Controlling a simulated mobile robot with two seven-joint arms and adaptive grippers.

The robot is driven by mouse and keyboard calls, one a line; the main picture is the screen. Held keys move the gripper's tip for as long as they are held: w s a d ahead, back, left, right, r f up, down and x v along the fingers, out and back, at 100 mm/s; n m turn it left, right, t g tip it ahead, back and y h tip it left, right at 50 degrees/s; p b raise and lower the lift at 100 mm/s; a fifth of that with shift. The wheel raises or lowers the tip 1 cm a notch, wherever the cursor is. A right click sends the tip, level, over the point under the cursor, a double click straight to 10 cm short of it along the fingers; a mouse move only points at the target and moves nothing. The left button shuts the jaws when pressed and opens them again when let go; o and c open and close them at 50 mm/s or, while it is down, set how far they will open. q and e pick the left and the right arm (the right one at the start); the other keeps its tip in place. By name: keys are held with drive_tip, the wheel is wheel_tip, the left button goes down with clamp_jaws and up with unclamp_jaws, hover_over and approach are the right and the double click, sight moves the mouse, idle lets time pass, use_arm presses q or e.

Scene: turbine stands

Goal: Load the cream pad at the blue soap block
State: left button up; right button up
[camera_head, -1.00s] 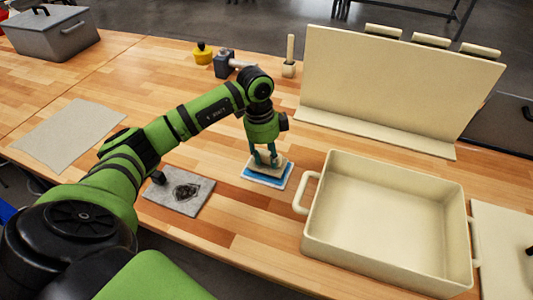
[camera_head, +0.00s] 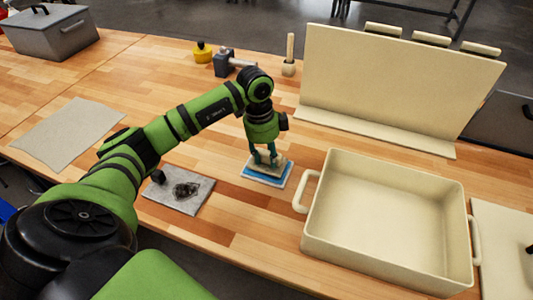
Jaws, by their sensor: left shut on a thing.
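The cream pad (camera_head: 271,168) is in the middle of the view, held in my left gripper (camera_head: 266,158), which points down and is shut on it. The blue soap block (camera_head: 270,179) lies flat on the table directly under the pad, with a whitish edge around it. The pad covers most of the block's top. I cannot tell whether the pad presses on the block or sits just above it. My right gripper is not in view.
A large cream basin (camera_head: 385,255) with side handles stands to the right, close to the block. A cream upright panel (camera_head: 400,85) is behind it. A grey plate with a dark stain (camera_head: 181,191) lies left of the block. A beige cloth (camera_head: 69,134) lies further left.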

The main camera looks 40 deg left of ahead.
sight(267, 154)
use_arm(q)
drive_tip(key=shift+f, duration=0.4)
drive_tip(key=shift+f, duration=0.1)
idle(1.2)
wheel_tip(267, 154, up, 7)
drive_tip(key=p, duration=0.5)
drive_tip(key=shift+p, duration=0.35)
idle(0.7)
